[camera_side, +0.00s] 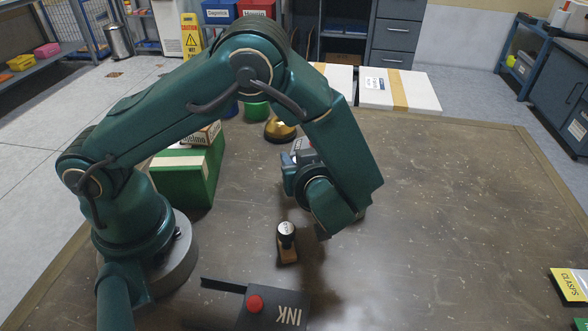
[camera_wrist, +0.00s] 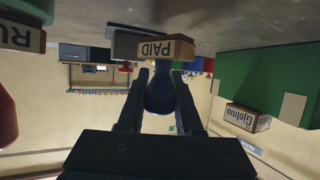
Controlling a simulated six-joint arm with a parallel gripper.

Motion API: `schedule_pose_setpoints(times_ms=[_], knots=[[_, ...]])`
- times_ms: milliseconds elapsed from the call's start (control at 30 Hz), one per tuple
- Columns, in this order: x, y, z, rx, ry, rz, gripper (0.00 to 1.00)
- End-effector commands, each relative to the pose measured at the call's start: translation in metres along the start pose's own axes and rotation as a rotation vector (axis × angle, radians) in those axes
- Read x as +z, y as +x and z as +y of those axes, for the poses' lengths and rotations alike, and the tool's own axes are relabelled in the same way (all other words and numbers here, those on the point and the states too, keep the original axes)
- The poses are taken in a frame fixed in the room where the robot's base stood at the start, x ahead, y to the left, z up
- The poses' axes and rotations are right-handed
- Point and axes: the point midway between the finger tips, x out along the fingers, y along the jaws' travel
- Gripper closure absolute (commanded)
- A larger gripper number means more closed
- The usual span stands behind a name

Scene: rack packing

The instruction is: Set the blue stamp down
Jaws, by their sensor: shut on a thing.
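In the wrist view, my gripper (camera_wrist: 160,90) is shut on the blue stamp (camera_wrist: 160,103), with one finger on each side of its handle. The stamp's wooden base, marked PAID, points away from the gripper toward the table. Whether it touches the table cannot be told. In the side view, my fingers and the blue stamp are hidden behind my arm.
A dark-handled stamp (camera_side: 287,243) stands on the table in front of my wrist. A green box (camera_side: 184,178) stands left. The table's right side is largely clear.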

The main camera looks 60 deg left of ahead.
Motion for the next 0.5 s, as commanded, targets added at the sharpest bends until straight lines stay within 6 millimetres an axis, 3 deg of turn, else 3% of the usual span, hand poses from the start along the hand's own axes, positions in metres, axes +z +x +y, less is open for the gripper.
schedule_pose_setpoints(times_ms=[167,500], knots=[[0.016,0.007,0.000,0.000,0.000,0.000,1.00],[0.019,0.008,0.000,0.000,-0.001,0.000,1.00]])
